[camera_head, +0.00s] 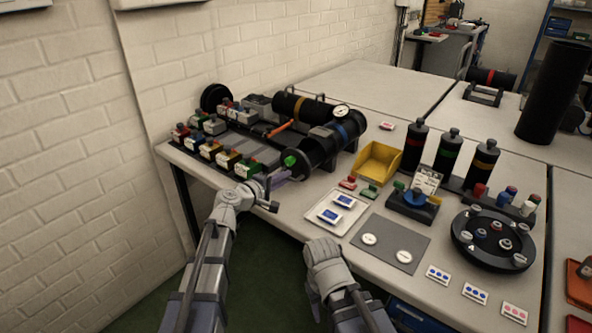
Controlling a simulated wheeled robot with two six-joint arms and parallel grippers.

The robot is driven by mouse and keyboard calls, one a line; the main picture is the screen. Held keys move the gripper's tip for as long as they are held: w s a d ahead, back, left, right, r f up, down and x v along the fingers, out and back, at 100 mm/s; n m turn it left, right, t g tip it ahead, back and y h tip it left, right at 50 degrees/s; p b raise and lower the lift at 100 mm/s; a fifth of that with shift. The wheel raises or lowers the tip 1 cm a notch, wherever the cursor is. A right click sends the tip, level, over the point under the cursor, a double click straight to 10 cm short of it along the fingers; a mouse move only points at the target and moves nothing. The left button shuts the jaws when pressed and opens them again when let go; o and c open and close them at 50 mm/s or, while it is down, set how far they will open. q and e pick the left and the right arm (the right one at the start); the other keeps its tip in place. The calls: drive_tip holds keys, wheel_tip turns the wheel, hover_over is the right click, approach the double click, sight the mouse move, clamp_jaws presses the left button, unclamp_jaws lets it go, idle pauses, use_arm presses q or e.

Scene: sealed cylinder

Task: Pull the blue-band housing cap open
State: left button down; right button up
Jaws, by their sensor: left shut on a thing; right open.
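The blue-band housing (341,131) is a black cylinder lying on its side on the table, with a blue ring near its right end. Its near end shows a round black cap (302,164) with a green knob (290,161). My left gripper (286,171) reaches in from the left and is shut on the green knob at the cap's face. Its fingers hide part of the knob. I cannot tell whether there is a gap between cap and housing. My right gripper (324,251) is open and empty at the table's front edge, below the white tray.
Racks of small coloured-label blocks (213,150) stand left. A yellow bin (377,162), white tray (336,212), grey mat (390,243) and black round tray (492,266) occupy the right. The rear tabletop (375,88) is clear.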

use_arm(q)
drive_tip(key=v, duration=0.2)
drive_tip(key=f+v, duration=0.1)
drive_tip(key=v, duration=0.4)
drive_tip(key=shift+s+a+f, duration=0.25)
drive_tip(key=shift+s+f, duration=0.05)
drive_tip(key=shift+s, duration=0.05)
drive_tip(key=c, duration=0.9)
unclamp_jaws()
drive_tip(key=p+v, duration=0.1)
drive_tip(key=v, duration=0.6)
drive_tip(key=shift+s+a+p, duration=0.2)
drive_tip(key=shift+s+p, duration=0.05)
drive_tip(key=shift+p, duration=0.1)
drive_tip(key=shift+r, duration=0.15)
